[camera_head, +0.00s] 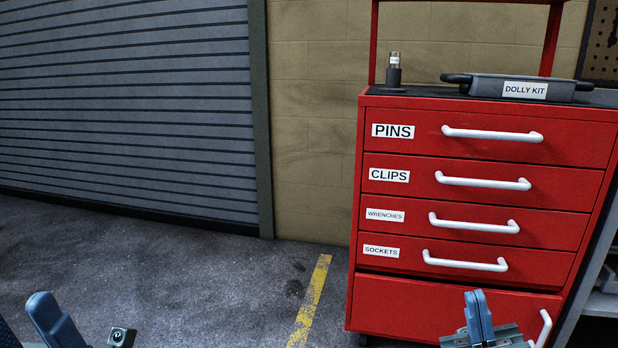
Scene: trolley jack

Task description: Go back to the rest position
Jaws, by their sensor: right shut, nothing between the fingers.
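My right gripper (479,308) is at the bottom right, pointing up, in front of the red cabinet's lowest drawer in the picture. Its two blue-grey fingers are together with nothing between them. At the bottom left, a blue-grey finger of my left gripper (52,318) shows over the floor. The rest of it is cut off by the frame edge, so I cannot tell whether it is open or shut. I see no object held there.
A red tool cabinet (390,305) stands at right, its labelled drawers with white handles. On top are a dark case marked DOLLY KIT (525,89) and a small cylinder in a holder (394,70). Floor left of the yellow line (312,297) is clear up to the shutter (130,100).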

